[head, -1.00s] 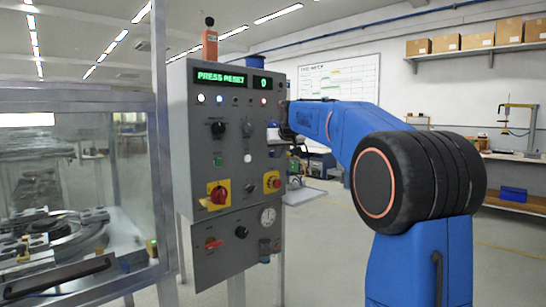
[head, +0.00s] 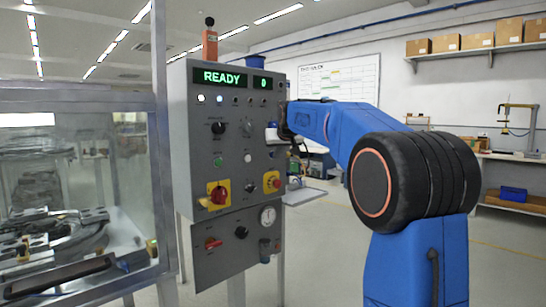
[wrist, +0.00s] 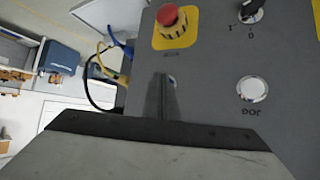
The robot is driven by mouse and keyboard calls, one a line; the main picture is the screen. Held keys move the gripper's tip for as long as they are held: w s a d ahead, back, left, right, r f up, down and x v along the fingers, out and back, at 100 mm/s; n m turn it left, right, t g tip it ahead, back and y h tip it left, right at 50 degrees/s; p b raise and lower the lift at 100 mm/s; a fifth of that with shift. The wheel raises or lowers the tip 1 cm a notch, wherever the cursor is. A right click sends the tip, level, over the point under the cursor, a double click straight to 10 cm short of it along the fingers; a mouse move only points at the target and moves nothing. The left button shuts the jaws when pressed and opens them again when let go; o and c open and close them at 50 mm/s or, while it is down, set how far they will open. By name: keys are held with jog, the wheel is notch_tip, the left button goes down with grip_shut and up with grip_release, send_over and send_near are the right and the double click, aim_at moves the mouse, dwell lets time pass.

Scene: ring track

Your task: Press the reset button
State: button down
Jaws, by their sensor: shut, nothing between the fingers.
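The grey control panel (head: 233,120) stands left of my blue arm, and its display (head: 220,77) reads READY in green. In the wrist view my gripper (wrist: 168,82) is shut and empty, with its fingertips at the panel face. A small bit of blue, likely the reset button (wrist: 173,80), shows beside the tips; the rest is hidden behind the fingers. I cannot tell whether the tips touch it. A white button marked JOG (wrist: 252,89) lies to the right of the tips in that view.
A red emergency stop on yellow (wrist: 170,22) and a black selector knob (wrist: 250,10) are close to the fingers. A red rotary switch (head: 218,195) is lower left on the panel. A glass-walled machine enclosure (head: 80,150) stands left.

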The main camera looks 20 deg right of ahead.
dwell(0.6)
jog(key=shift+s+d, duration=0.25)
jog(key=shift+s, duration=0.45)
jog(key=shift+s, duration=0.1)
jog(key=s, duration=0.1)
jog(key=s+d, duration=0.1)
jog(key=s, duration=0.2)
jog(key=shift+s+d, duration=0.25)
jog(key=shift+d, duration=0.1)
dwell(0.6)
jog(key=s+a+f+g, duration=0.2)
jog(key=s+a+f, duration=0.4)
jog(key=s+f, duration=0.5)
jog(key=s+a+f+n+g+y, duration=0.1)
jog(key=s+a+f, duration=0.4)
jog(key=s+f, duration=0.6)
jog(key=s+a+f+n+g+y, duration=0.1)
jog(key=s+a+f, duration=0.5)
jog(key=s, duration=2)
notch_tip(320, 180, down, 6)
jog(key=shift+s+a+r+g, duration=0.1)
jog(key=shift+s+a+g, duration=0.25)
jog(key=shift+g, duration=0.55)
